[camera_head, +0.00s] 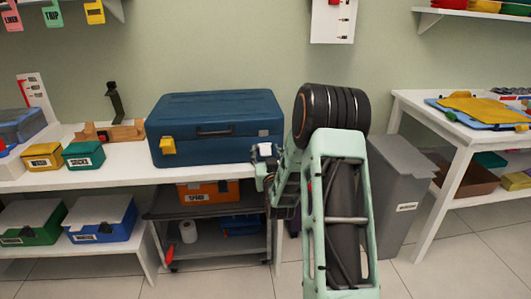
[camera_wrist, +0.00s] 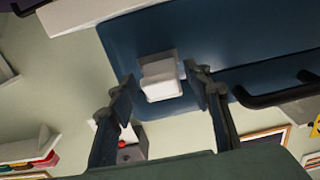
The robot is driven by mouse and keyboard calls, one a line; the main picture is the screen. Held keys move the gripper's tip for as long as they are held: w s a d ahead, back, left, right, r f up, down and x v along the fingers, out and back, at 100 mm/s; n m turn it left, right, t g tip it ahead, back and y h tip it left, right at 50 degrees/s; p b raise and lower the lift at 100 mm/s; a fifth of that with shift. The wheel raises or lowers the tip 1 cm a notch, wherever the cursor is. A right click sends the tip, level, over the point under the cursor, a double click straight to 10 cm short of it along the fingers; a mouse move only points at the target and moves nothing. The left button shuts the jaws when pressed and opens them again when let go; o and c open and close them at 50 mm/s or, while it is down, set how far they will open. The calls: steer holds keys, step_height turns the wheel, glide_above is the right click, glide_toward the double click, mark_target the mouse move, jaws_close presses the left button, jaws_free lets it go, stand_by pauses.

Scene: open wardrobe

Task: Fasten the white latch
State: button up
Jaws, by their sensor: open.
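The blue case (camera_head: 215,115) stands lid-down on the white table, with a dark handle on its front. The white latch (camera_head: 265,150) is at the right of its front, partly hidden by my gripper (camera_head: 266,172) in the head view. In the wrist view the white latch (camera_wrist: 161,78) sits on the blue case (camera_wrist: 230,35), between the tips of my gripper (camera_wrist: 163,84). The two fingers are spread apart on either side of it, and I see a gap at each side. I cannot tell whether the latch is fastened. A yellow latch (camera_head: 168,146) is at the front's left.
The case handle (camera_wrist: 280,92) is near one finger in the wrist view. Yellow (camera_head: 43,156) and green (camera_head: 83,155) boxes stand left of the case. A grey bin (camera_head: 397,190) is right of my arm. An orange box (camera_head: 208,192) is below the table.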

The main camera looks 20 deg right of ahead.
mark_target(264, 137)
steer(key=shift+c, duration=0.4)
steer(key=c, duration=1)
steer(key=shift+o, duration=0.2)
steer(key=r+g+p, duration=0.1)
steer(key=p, duration=0.2)
steer(key=shift+r+g+p, duration=0.3)
steer(key=shift+r+p, duration=0.1)
steer(key=r+g+y+p, duration=0.1)
steer(key=p, duration=0.2)
steer(key=shift+w+g, duration=0.15)
steer(key=shift+g, duration=0.15)
steer(key=g+p, duration=0.2)
steer(key=p, duration=0.1)
steer(key=w+r+g+y+p, duration=0.1)
steer(key=g+p, duration=0.1)
steer(key=p, duration=0.2)
steer(key=shift+d+r, duration=0.1)
steer(key=shift+d, duration=0.1)
steer(key=g+p, duration=0.1)
steer(key=w+g+p, duration=0.1)
steer(key=p, duration=0.1)
steer(key=shift+d+r+y, duration=0.1)
steer(key=shift+r+y, duration=0.05)
steer(key=shift+y, duration=0.25)
steer(key=shift+w+g+p, duration=0.1)
steer(key=shift+g+p, duration=0.6)
steer(key=shift+p, duration=0.15)
